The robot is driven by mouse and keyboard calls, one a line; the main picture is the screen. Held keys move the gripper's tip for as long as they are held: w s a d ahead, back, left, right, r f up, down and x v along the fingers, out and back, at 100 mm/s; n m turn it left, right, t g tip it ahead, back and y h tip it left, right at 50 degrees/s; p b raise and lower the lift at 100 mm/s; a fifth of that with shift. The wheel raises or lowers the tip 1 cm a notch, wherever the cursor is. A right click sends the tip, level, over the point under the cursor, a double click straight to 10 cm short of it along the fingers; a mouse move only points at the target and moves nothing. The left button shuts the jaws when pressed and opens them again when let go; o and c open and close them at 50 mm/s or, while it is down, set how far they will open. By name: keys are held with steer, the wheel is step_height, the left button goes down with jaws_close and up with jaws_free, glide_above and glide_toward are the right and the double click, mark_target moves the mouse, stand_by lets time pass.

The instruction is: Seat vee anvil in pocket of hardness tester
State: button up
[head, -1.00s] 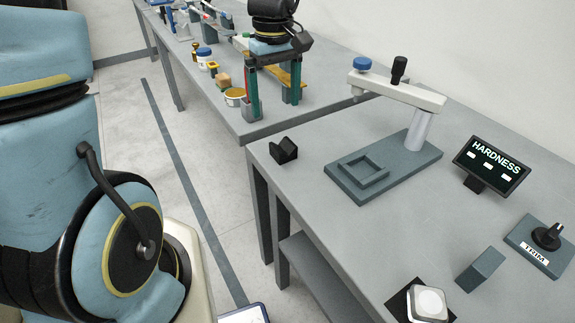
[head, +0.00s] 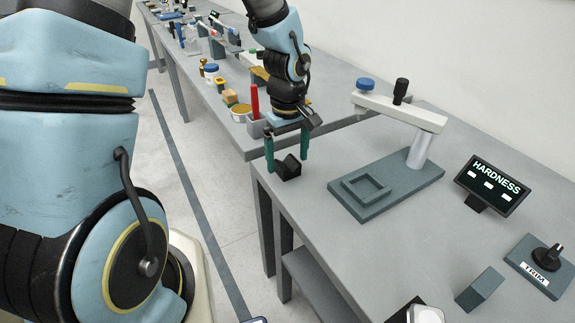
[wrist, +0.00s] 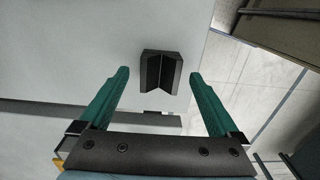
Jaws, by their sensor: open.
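The vee anvil (head: 288,168) is a small black block with a V groove, on the near left corner of the grey table. It also shows in the wrist view (wrist: 153,72), upper middle, a little beyond the fingertips. My gripper (head: 287,162) has green fingers and is open and empty, pointing down just above or around the anvil; the wrist view shows one finger on either side of its line (wrist: 158,76). The hardness tester (head: 405,188) stands to the right, with a square raised-rim pocket (head: 366,187) that is empty.
The tester's overhead arm (head: 400,110) reaches out above its base. A HARDNESS display (head: 492,184), a TRIM knob block (head: 540,262) and a grey block (head: 480,288) stand to the right. The table between anvil and tester is clear. Several items crowd the back table.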

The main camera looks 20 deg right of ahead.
steer(key=shift+f, duration=0.25)
steer(key=shift+c, duration=0.4)
jaws_close()
stand_by(0.5)
